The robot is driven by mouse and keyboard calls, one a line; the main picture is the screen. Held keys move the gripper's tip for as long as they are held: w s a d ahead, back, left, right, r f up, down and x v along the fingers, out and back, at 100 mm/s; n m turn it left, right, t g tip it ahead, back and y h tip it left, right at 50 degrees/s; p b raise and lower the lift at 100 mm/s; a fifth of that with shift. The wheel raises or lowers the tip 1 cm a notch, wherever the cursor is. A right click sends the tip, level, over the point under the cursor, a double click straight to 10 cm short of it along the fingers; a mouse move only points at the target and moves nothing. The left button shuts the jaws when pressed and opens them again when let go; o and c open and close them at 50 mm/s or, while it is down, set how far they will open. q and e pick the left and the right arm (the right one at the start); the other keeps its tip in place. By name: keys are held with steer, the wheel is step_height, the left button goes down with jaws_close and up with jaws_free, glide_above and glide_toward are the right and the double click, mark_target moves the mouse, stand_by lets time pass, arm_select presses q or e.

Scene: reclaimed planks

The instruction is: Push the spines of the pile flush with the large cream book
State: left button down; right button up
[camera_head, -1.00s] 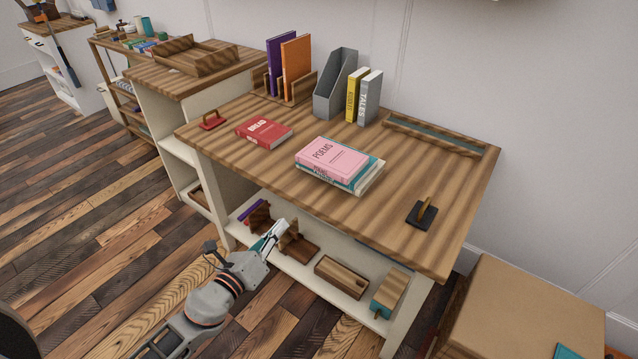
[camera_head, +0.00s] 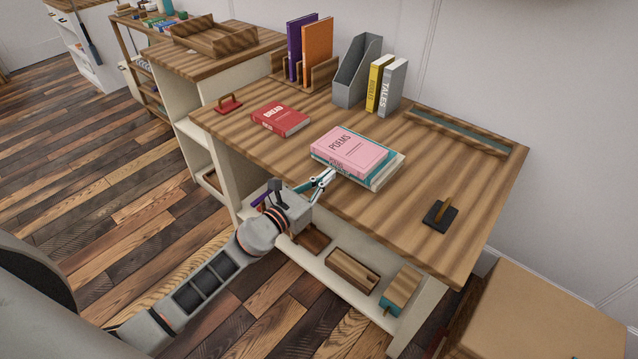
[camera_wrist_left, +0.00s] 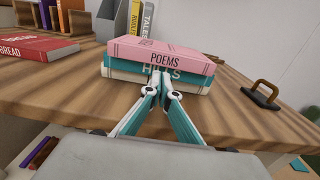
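The pile lies on the wooden table (camera_head: 260,150). The pink POEMS book (camera_head: 350,150) is on top, turned slightly against the books below; its spine also shows in the wrist view (camera_wrist_left: 195,64). A teal book (camera_wrist_left: 122,73) lies under it, its spine partly hidden by my fingers. The large cream book (camera_head: 390,176) shows at the pile's right edge, low down. My left gripper (camera_head: 328,174) is shut and empty, its fingertips together right in front of the spines at the table's front edge. I cannot tell whether the tips touch the spines. My right gripper is not in view.
A red book (camera_head: 281,120) lies left of the pile. A black block with a wooden handle (camera_head: 440,212) stands to the right. Behind are a grey file holder (camera_head: 357,75) and upright yellow and grey books (camera_head: 391,88). The table between is clear.

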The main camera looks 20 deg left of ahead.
mark_target(338, 167)
arm_select(q)
steer(key=shift+w+d, duration=0.15)
steer(key=shift+w, duration=0.35)
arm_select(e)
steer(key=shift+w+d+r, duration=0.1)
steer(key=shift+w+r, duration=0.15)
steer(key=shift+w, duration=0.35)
arm_select(q)
steer(key=shift+w+d, duration=0.15)
steer(key=shift+w, duration=0.1)
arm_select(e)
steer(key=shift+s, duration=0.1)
arm_select(q)
steer(key=shift+w, duration=0.1)
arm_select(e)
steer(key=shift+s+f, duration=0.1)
arm_select(q)
steer(key=shift+w+d, duration=0.1)
steer(key=shift+w, duration=0.25)
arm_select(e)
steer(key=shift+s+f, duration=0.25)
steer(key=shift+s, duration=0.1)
arm_select(q)
steer(key=shift+w+d, duration=0.15)
steer(key=shift+w, duration=0.1)
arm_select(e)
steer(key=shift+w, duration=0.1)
